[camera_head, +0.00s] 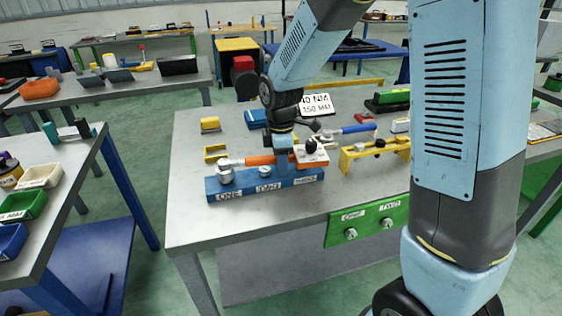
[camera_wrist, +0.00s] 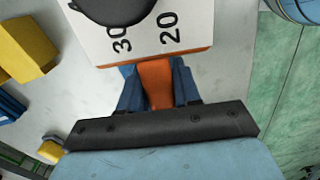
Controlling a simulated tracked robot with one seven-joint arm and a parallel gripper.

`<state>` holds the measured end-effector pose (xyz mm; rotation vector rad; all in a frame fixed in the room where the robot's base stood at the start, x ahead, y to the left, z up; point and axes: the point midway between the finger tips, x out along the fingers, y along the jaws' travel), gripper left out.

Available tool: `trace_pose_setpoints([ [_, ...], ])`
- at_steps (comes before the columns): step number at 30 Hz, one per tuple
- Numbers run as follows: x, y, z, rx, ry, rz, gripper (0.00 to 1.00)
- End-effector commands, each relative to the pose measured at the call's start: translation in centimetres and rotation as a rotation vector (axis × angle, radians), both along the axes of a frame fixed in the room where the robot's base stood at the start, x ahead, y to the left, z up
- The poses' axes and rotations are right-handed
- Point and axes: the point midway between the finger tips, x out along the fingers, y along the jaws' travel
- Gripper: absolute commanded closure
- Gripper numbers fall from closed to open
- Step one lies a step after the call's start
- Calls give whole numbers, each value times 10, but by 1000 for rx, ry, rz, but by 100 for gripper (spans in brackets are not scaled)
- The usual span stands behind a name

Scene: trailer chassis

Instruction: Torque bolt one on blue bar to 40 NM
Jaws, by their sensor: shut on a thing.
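My gripper (camera_head: 284,160) is shut on the orange handle above the bar. The wrist view shows my gripper (camera_wrist: 157,88) around the handle and the scale box (camera_wrist: 190,30) marked 20 and 30.
A yellow bar (camera_head: 375,152) and a blue-handled tool (camera_head: 350,130) stand to the right. A green panel (camera_head: 368,222) marked ONE and TWO hangs at the front edge. A partly hidden sign (camera_head: 317,104) reads "0 NM, 150 MM". Small yellow blocks (camera_head: 210,125) sit behind left.

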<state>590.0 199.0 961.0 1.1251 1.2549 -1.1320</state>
Motion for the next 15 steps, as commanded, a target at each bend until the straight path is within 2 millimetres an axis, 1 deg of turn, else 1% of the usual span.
trace_pose_setpoints([
  [15,0,0,-6,0,-1,0,100],
])
